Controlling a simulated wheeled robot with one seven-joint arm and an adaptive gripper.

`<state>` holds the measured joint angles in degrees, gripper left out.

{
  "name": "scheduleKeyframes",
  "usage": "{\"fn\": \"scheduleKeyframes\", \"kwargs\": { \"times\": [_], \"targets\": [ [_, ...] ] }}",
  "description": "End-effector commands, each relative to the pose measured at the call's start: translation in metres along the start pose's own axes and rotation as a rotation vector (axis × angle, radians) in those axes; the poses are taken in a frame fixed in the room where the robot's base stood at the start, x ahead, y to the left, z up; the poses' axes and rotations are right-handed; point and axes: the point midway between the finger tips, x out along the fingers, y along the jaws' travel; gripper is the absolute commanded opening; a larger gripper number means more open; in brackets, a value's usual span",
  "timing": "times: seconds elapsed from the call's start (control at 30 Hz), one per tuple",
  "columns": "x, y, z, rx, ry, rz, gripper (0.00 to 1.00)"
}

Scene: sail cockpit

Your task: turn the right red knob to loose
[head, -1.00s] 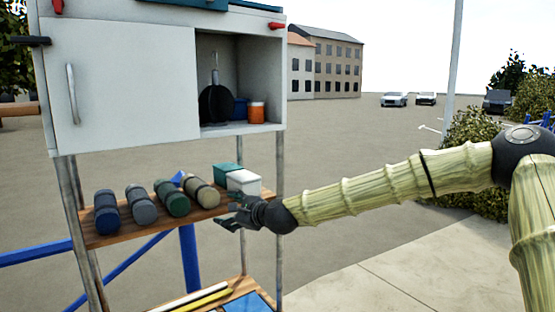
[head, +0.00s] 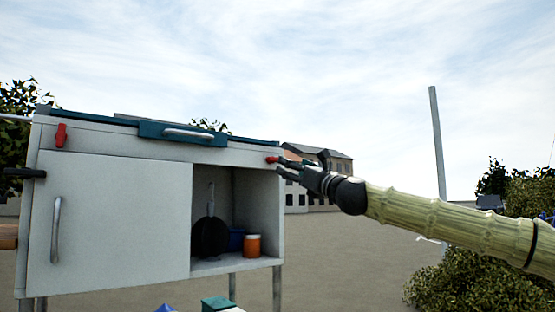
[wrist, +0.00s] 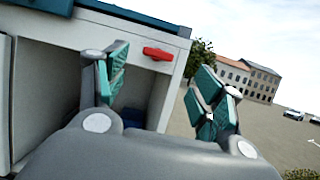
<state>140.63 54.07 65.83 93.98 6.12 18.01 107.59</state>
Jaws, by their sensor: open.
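The right red knob (head: 272,159) sits on the upper right front of the white cabinet, near its corner. In the wrist view the same knob (wrist: 158,53) is a red bar lying nearly level, between the two spread fingers but beyond them. My gripper (head: 287,164) is open, just right of the knob in the head view; contact cannot be told. The wrist view shows my gripper (wrist: 160,85) with teal finger pads and nothing between them. A second red knob (head: 61,135) at the cabinet's upper left stands upright.
The white cabinet (head: 110,215) has a closed left door and an open right compartment with a dark pan (head: 210,238) and an orange container (head: 252,246). A teal lid (head: 180,132) with a handle is on top. Open ground lies to the right.

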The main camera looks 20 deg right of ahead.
Motion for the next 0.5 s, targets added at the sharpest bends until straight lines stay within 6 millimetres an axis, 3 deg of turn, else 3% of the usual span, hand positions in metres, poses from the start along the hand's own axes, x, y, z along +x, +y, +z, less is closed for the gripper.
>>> {"fn": "scheduleKeyframes", "kwargs": {
  "times": [0.2,0.5],
  "targets": [
    [0.038,0.001,0.002,-0.001,0.003,0.000,0.68],
    [0.078,-0.001,0.002,-0.003,0.002,-0.002,0.68]
  ]
}}
